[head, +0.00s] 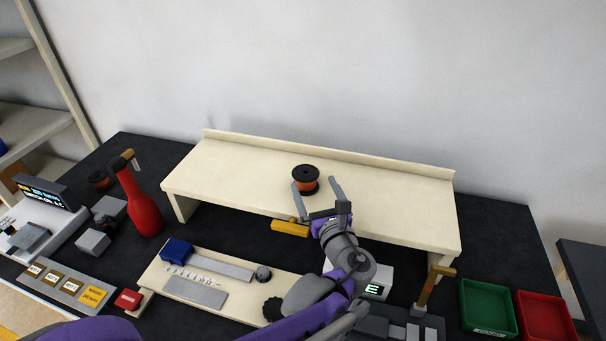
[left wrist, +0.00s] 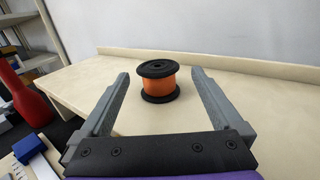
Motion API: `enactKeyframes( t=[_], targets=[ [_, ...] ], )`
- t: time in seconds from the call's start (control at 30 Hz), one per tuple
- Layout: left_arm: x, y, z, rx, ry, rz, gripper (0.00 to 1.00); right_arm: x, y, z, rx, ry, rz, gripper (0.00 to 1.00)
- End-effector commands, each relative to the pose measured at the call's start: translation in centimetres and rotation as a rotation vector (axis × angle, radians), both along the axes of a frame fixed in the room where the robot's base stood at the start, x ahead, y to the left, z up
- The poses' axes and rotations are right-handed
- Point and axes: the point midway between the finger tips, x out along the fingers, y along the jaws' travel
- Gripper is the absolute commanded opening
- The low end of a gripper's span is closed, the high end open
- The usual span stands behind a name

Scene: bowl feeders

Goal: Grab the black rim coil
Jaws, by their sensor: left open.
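The black rim coil (head: 306,179) is a spool with black flanges and an orange winding, standing upright on the cream raised shelf. In the left wrist view the coil (left wrist: 159,84) stands just beyond and between the fingertips, with its orange winding showing. My left gripper (head: 317,186) is open, with one finger on each side of the coil; in the left wrist view the gripper (left wrist: 160,78) is empty and no finger visibly touches the coil. My right gripper is not in view.
The cream shelf (head: 400,208) has a raised back lip and clear room around the coil. A red bottle (head: 143,207) stands left of it. Another dark spool (head: 100,180) lies at the far left. Green (head: 487,308) and red (head: 545,315) trays sit at the right.

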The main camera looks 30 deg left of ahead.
Motion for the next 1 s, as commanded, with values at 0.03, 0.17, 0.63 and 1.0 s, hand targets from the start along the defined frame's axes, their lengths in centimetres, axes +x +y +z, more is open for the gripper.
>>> enactKeyframes(
  t=[0.03, 0.17, 0.63, 1.0],
  targets=[
    [0.5, 0.6, 0.0, 0.003, 0.000, 0.004, 1.00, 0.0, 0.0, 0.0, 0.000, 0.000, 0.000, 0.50],
    [2.0, 2.2, 0.0, 0.002, 0.001, 0.005, 1.00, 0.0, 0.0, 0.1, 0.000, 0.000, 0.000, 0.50],
    [5.5, 6.2, -0.7, 0.000, 0.000, 0.005, 1.00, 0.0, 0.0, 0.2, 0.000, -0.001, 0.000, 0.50],
    [7.1, 7.6, -0.7, -0.001, -0.001, 0.000, 1.00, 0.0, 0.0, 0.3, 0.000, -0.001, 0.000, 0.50]
  ],
)
